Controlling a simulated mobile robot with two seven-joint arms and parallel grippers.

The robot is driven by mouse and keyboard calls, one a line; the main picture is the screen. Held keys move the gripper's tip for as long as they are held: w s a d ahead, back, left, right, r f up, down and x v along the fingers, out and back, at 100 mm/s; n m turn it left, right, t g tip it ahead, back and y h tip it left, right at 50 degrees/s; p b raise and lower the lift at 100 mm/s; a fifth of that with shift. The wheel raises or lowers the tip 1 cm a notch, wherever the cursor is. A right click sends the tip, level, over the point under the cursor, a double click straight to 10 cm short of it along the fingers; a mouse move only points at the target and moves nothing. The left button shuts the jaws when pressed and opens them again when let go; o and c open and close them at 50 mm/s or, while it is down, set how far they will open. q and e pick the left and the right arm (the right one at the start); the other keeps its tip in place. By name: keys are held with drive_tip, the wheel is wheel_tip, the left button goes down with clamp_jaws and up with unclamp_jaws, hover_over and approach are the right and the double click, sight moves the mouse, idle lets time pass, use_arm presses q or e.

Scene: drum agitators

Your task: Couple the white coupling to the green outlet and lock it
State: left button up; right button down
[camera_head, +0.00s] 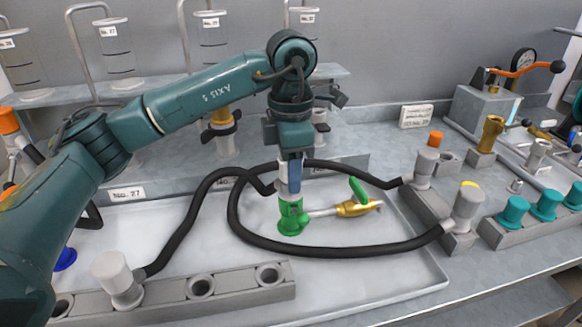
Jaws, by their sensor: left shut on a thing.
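My left gripper (290,160) points straight down and is shut on the white coupling (294,178), which stands upright right above the green outlet (291,218). The coupling's lower end meets the top of the outlet; whether it is fully seated or locked is too small to tell. The fingers hide much of the coupling. A black hose (200,190) runs to its left side. A pipe joins the outlet to a brass valve (358,208) with a green lever (358,189). My right gripper is not in view.
A white plug (115,275) ends the hose at a grey socket rail (225,290) in front. A second black hose (330,252) loops around the outlet to the yellow-topped plug (465,203) and orange-topped plug (426,160). Teal caps (545,203) stand right. The tray's front right (395,275) is clear.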

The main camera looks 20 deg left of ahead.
use_arm(q)
drive_tip(key=o, duration=1.3)
drive_tip(key=shift+c, duration=0.2)
drive_tip(key=shift+c, duration=0.4)
wheel_tip(320, 180, up, 10)
drive_tip(key=p, duration=0.6)
drive_tip(key=shift+f+p, duration=0.2)
drive_tip(key=shift+p, duration=0.2)
drive_tip(key=shift+r, duration=0.25)
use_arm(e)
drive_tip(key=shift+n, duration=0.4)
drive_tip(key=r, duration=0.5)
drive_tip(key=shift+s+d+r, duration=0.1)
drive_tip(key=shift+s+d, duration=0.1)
